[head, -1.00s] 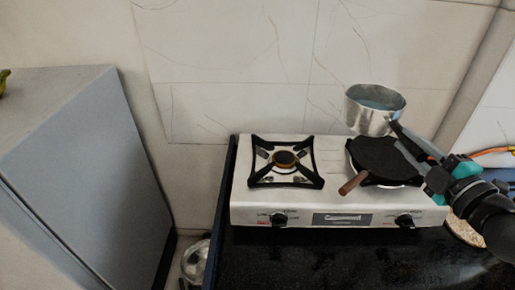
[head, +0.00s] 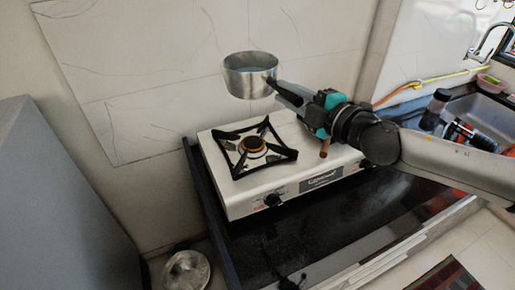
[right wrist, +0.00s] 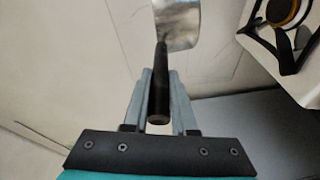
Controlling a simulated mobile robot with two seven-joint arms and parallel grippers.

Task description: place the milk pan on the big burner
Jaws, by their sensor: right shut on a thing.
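The milk pan (head: 245,82) is a silver metal pot with a dark handle. It is upright in the air in front of the tiled wall, above and behind the stove (head: 235,195). My right gripper (head: 287,94) is shut on its handle. In the right wrist view the handle lies between the fingers (right wrist: 160,90), with part of the pan (right wrist: 178,25) at the top. The stove's left burner (head: 253,147) is bare, with a black pan support around it. The right burner is hidden behind my right arm. My left gripper is not in view.
A grey cabinet (head: 60,200) stands at left. A sink (head: 490,115) and bottles are at right. A metal pot (head: 187,272) is low at left.

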